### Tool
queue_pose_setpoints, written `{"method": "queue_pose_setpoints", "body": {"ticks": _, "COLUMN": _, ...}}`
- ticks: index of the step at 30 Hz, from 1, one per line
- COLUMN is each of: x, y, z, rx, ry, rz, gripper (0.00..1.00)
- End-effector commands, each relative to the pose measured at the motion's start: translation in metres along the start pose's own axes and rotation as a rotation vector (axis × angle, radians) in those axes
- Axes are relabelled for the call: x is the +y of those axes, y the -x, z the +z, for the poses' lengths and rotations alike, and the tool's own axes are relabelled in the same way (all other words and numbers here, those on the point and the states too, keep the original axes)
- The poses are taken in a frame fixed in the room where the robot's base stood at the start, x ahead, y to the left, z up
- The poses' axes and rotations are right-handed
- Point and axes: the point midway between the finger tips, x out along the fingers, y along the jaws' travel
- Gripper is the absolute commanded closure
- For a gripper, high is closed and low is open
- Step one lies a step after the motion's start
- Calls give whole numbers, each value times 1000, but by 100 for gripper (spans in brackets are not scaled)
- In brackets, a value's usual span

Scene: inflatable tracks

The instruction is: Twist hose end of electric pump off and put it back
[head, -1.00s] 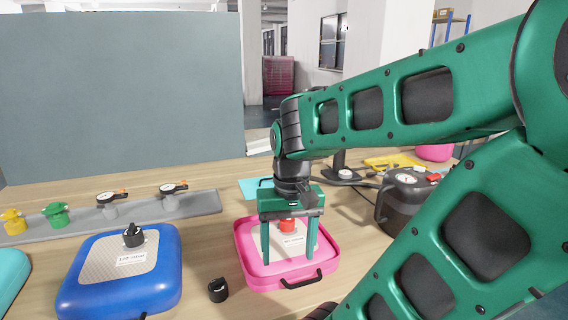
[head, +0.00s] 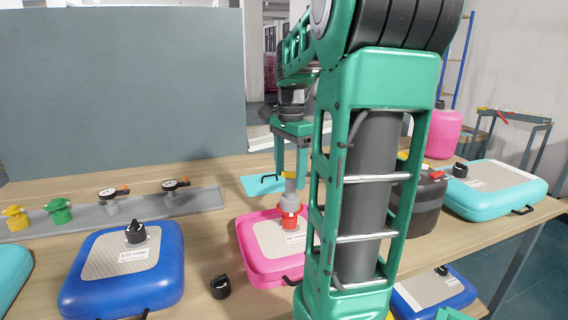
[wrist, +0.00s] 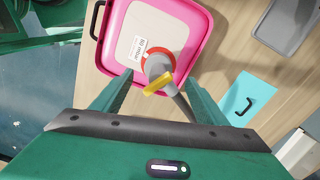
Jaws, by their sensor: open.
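The grey hose end (head: 291,190) with its yellow lever stands upright on the red fitting (head: 290,219) of the pink inflatable track (head: 262,268). In the wrist view the hose end (wrist: 158,68) touches the fitting, and the hose runs down from it, partly hidden by my gripper. The dark pump (head: 428,205) is at the right, partly hidden by my arm.
A loose black cap (head: 220,286) lies between the pink track and the blue track (head: 122,268). A grey tray (head: 140,208) with several valve fittings lies at the left. A cyan sheet (head: 258,186) lies behind the pink track. A teal track (head: 497,188) is at the right.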

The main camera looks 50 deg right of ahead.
Motion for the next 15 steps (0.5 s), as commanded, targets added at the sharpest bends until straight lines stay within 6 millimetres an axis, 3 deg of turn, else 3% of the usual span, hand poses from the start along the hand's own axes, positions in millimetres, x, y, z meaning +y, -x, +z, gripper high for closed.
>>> {"method": "queue_pose_setpoints", "body": {"ticks": 6, "x": 1, "y": -38, "z": 0, "rx": -1, "ry": -2, "rz": 4, "gripper": 33}}
{"method": "queue_pose_setpoints", "body": {"ticks": 15, "x": 1, "y": -67, "z": 0, "rx": -1, "ry": 0, "rz": 2, "gripper": 33}}
